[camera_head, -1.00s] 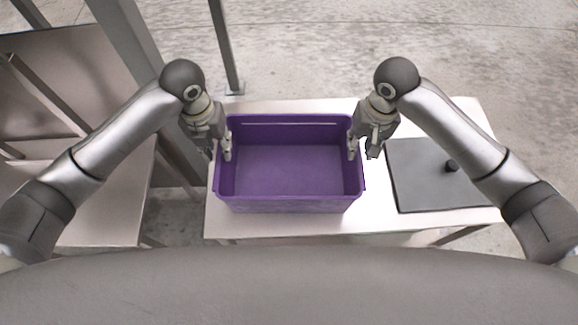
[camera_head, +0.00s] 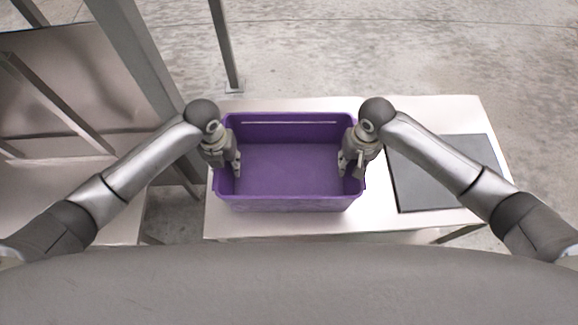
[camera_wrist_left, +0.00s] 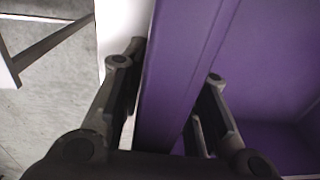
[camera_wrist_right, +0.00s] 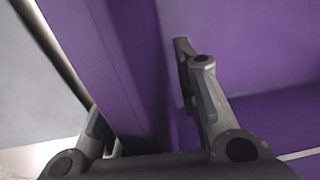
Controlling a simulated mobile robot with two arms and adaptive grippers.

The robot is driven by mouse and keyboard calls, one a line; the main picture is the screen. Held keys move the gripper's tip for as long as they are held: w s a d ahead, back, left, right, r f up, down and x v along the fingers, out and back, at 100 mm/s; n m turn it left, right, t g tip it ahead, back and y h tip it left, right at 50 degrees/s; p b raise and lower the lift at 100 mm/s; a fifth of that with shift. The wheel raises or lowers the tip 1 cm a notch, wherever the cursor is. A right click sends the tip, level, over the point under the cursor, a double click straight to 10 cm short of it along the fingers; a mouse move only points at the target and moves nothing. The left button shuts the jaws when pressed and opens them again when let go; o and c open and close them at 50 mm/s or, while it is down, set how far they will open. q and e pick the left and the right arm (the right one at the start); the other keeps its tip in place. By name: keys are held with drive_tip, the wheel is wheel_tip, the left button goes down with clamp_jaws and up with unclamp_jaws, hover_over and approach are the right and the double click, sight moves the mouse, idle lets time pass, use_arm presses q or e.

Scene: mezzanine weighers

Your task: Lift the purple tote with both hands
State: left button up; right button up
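The purple tote (camera_head: 290,203) is an open, empty bin standing level on a white table. My left gripper (camera_head: 233,172) is at its left side wall and my right gripper (camera_head: 346,168) is at its right side wall. In the left wrist view, the fingers stand apart on either side of the tote's purple wall (camera_wrist_left: 178,70), with a gap to the inner finger. In the right wrist view, the fingers also stand apart with the tote's wall (camera_wrist_right: 118,60) between them. Both grippers look open. The outer fingertips are partly hidden.
The white table (camera_head: 375,220) carries a flat dark grey plate (camera_head: 420,185) right of the tote, partly behind my right arm. A grey metal post (camera_head: 140,75) and another table-like surface (camera_head: 80,185) stand at the left. Concrete floor lies open beyond the table.

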use_arm(q)
clamp_jaws()
use_arm(e)
clamp_jaws()
use_arm(q)
drive_tip(key=shift+r, duration=0.2)
use_arm(e)
drive_tip(key=shift+r, duration=0.2)
